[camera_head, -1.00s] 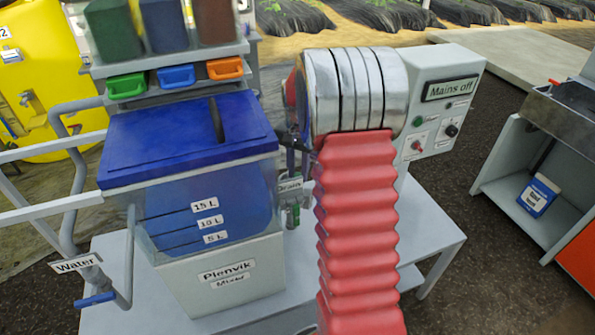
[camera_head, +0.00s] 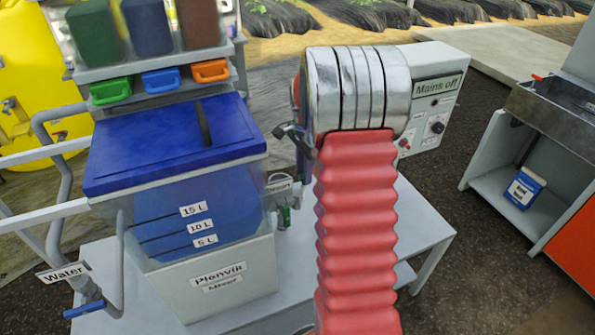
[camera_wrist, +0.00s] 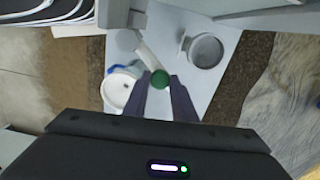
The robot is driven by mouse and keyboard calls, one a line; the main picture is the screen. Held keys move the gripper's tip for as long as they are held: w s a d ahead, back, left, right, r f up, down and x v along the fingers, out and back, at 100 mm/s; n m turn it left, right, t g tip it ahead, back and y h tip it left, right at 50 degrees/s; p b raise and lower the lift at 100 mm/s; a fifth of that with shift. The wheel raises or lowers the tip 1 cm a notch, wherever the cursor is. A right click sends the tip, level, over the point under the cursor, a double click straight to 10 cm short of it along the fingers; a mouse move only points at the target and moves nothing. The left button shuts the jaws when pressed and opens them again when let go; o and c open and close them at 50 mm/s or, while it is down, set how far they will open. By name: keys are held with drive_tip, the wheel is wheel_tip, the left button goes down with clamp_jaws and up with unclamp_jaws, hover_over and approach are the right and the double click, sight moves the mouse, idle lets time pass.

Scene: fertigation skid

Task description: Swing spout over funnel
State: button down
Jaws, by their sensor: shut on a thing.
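My gripper (camera_wrist: 160,82) points down in the wrist view, its two dark fingers shut on a small round green knob (camera_wrist: 160,78). A pale bar (camera_wrist: 150,56), which looks like the spout, runs up and left from the knob. A round grey cup (camera_wrist: 205,50) stands to its right. I cannot tell which of the two is the funnel. In the head view a green drain valve (camera_head: 283,214) shows beside the mixer tank, partly behind my arm; the fingertips are hidden there.
The mixer tank (camera_head: 195,215) with its blue lid (camera_head: 170,140) stands on a grey bench (camera_head: 425,225). A grey "Mains off" box (camera_head: 440,62) is behind my arm. A water pipe (camera_head: 60,200) runs at left. A cabinet (camera_head: 545,135) stands at right.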

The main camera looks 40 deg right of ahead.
drive_tip(key=s+d+m, duration=0.1)
drive_tip(key=s+m, duration=0.5)
drive_tip(key=m, duration=0.4)
drive_tip(key=shift+s, duration=0.2)
idle(0.4)
drive_tip(key=c, duration=1.5)
unclamp_jaws()
drive_tip(key=shift+o, duration=0.2)
drive_tip(key=shift+r, duration=0.1)
wheel_tip(320, 180, up, 14)
drive_tip(key=shift+f, duration=0.2)
